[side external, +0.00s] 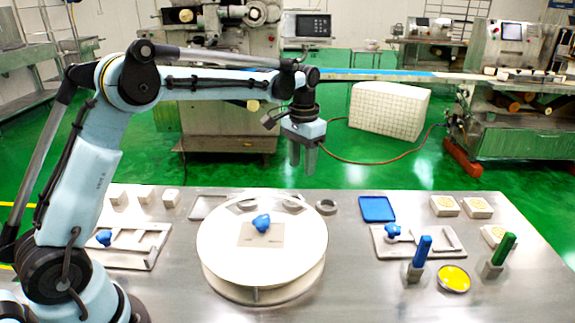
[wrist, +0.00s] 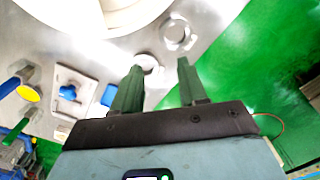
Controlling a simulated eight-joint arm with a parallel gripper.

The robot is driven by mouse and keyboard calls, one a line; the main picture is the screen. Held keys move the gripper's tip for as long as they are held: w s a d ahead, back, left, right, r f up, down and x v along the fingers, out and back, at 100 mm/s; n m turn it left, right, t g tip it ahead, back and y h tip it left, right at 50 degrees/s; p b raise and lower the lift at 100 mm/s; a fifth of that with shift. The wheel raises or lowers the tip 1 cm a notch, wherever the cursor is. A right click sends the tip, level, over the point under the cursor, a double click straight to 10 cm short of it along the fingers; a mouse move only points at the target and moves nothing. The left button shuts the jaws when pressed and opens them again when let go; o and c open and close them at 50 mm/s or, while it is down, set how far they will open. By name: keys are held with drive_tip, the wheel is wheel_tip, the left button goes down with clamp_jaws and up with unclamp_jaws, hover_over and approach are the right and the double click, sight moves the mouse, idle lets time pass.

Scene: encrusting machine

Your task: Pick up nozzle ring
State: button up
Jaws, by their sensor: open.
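A small grey ring (side external: 326,206) lies flat on the steel table, right of the large white round plate and left of the blue tray. In the wrist view the ring (wrist: 146,62) is partly behind the left finger's tip. A second, wider ring-shaped part (side external: 292,203) lies behind the plate's edge; it also shows in the wrist view (wrist: 176,36). I cannot tell for certain which is the nozzle ring. My gripper (side external: 303,168) is open and empty, pointing down, well above the table's back edge. In the wrist view its fingers (wrist: 160,66) are apart with nothing between them.
The white round plate (side external: 220,250) with a blue knob (side external: 262,222) fills the table's middle. The blue tray (side external: 377,209), a clamp plate (side external: 440,242), blue (side external: 421,252) and green (side external: 504,248) upright handles and a yellow disc (side external: 453,278) stand to the right.

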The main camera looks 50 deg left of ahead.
approach(299, 199)
drive_tip(key=s+d+f, duration=0.2)
drive_tip(key=shift+d+f, duration=0.3)
drive_tip(key=shift+a+f, duration=0.15)
drive_tip(key=shift+f, duration=1.2)
drive_tip(key=shift+a+f, duration=0.15)
drive_tip(key=shift+f, duration=1.2)
drive_tip(key=shift+c, duration=0.2)
clamp_jaws()
